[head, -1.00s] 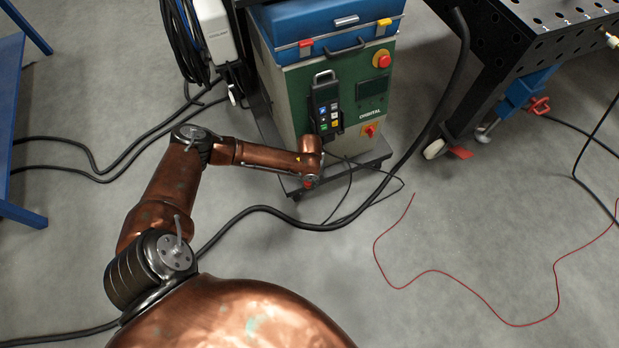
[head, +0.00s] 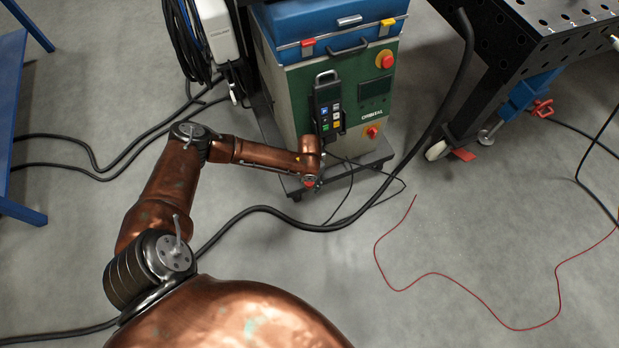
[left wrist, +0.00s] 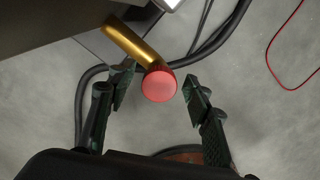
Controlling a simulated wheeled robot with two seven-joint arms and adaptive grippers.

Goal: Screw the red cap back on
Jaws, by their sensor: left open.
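The red cap (left wrist: 159,85) is a round disc in the left wrist view, seen from its face. It is at the near end of a gold-coloured tube (left wrist: 129,42) that comes from a dark surface at upper left. I cannot tell how firmly it sits on the tube. My left gripper (left wrist: 160,76) is open, with one finger on each side of the cap and a gap visible on the right. In the head view my left wrist (head: 310,164) is in front of the welding cart, and its fingers are hidden. My right gripper is not in view.
The green and grey cart (head: 340,90) carries a blue box (head: 325,28) and a hand pendant (head: 327,105). A thick black hose (head: 330,226) crosses the floor beside it. A black perforated table (head: 535,45) stands at upper right. A thin red cable (head: 435,275) lies on open floor.

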